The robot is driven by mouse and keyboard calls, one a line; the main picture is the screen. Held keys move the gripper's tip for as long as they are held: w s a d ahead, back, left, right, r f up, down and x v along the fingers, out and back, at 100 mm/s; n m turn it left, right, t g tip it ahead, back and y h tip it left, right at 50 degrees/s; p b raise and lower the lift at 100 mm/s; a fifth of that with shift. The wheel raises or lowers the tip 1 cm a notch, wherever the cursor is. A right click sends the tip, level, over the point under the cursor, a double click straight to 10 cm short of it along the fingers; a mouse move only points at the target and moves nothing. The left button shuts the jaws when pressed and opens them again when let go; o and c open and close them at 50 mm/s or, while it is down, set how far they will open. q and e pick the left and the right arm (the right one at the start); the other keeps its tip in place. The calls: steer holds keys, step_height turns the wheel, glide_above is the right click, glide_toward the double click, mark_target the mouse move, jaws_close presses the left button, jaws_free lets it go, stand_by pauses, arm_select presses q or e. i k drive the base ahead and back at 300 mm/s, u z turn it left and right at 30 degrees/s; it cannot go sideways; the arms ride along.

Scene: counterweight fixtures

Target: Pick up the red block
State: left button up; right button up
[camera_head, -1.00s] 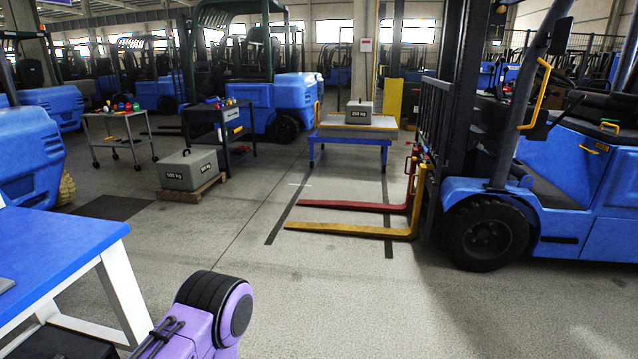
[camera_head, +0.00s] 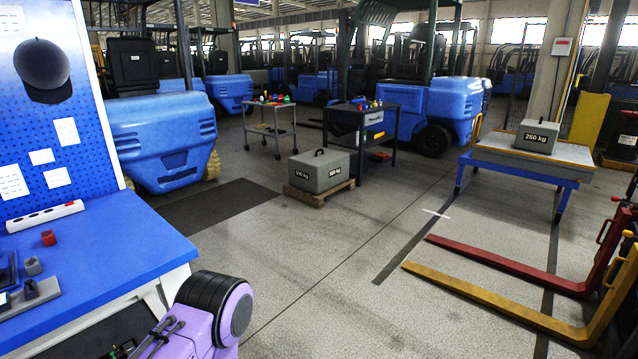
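A small red block (camera_head: 48,238) sits on the blue workbench (camera_head: 150,240) at the left of the head view. It is near the back of the bench top, in front of a long white strip with dark holes. A purple arm link of mine with a black joint shows at the bottom, to the right of the bench. Neither of my grippers is in view.
A grey block (camera_head: 33,265) and a dark fixture (camera_head: 35,294) lie close in front of the red block. A blue pegboard with a dark cap (camera_head: 43,70) rises behind. Yellow and red forks (camera_head: 500,297) stick out low at right. Open floor lies between.

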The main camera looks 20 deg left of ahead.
mark_target(48, 237)
steer(key=u, duration=0.95)
steer(key=i, duration=1)
steer(key=u, duration=1)
